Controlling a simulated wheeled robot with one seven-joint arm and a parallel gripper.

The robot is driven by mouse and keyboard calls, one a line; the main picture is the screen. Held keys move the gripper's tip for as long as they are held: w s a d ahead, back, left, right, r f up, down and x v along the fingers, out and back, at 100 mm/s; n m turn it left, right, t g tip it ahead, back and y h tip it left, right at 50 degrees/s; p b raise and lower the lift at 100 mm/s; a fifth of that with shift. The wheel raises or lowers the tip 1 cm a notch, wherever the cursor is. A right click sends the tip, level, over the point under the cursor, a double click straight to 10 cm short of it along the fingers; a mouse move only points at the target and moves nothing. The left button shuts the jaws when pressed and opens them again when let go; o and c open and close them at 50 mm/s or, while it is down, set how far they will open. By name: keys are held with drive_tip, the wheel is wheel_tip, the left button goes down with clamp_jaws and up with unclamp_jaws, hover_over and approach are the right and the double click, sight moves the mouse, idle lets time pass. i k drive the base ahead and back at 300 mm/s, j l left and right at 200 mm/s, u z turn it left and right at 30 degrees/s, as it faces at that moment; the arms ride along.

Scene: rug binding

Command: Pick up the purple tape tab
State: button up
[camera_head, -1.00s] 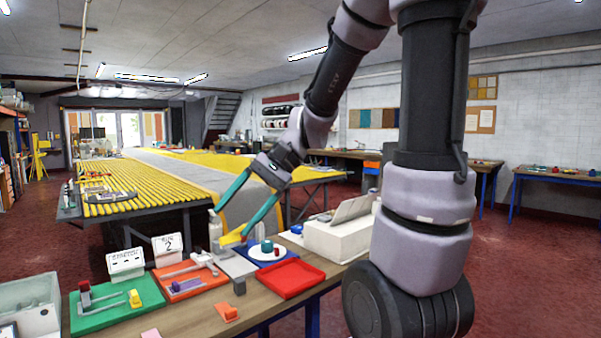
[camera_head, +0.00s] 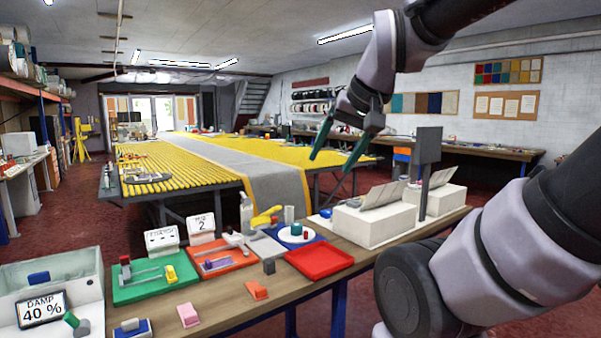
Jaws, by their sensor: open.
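A small purple piece (camera_head: 215,264), which looks like the purple tape tab, lies on the orange tray (camera_head: 240,262) on the near workbench. It is small, so its exact shape is hard to tell. My gripper (camera_head: 331,161) has teal fingers, spread apart and empty. It hangs in the air well above and to the right of the purple piece, in front of the long table behind.
A green tray (camera_head: 128,294) is left of the orange tray; a red tray (camera_head: 322,273) is to its right. A pink block (camera_head: 187,314) and an orange block (camera_head: 256,290) lie in front. White boxes (camera_head: 372,222) and a dark upright post (camera_head: 427,160) stand at right.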

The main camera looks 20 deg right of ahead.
sight(208, 265)
drive_tip(key=i+j+u, duration=0.1)
drive_tip(key=i+j, duration=0.2)
drive_tip(key=i, duration=0.15)
drive_tip(key=i+j+u, duration=0.1)
drive_tip(key=i+j, duration=0.15)
drive_tip(key=i, duration=0.2)
